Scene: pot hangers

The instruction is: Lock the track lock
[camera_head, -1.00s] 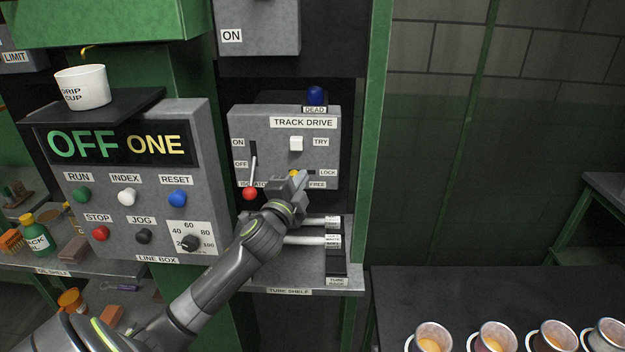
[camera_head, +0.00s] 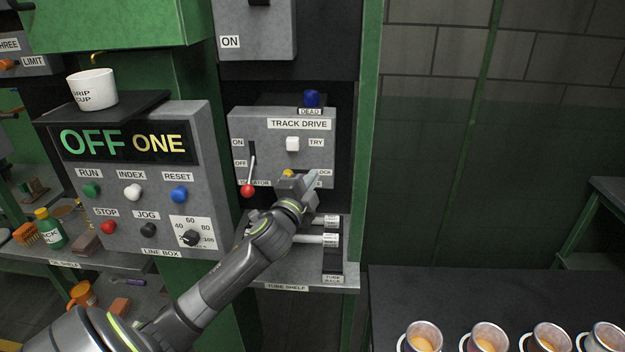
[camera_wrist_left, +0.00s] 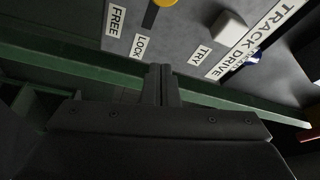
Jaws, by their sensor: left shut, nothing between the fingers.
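The track lock shows as a yellow knob (camera_head: 287,173) low on the grey track drive panel (camera_head: 262,125). In the left wrist view the yellow knob (camera_wrist_left: 166,2) is cut by the top edge, at a dark slot (camera_wrist_left: 151,14) near the FREE label (camera_wrist_left: 115,19) and LOCK label (camera_wrist_left: 140,46). My left gripper (camera_head: 314,179) is shut and empty in front of the panel's lower right, just right of the knob, partly covering the LOCK label and hiding the FREE label. Its closed fingers (camera_wrist_left: 161,82) point at the panel's edge in the wrist view. I cannot tell whether they touch anything.
A red-tipped isolator lever (camera_head: 247,189) hangs left of the knob. A white TRY button (camera_head: 292,144) is above it, and a blue DEAD lamp (camera_head: 311,98) on top. The tube shelf (camera_head: 290,275) lies below. A green post (camera_head: 362,140) stands to the right.

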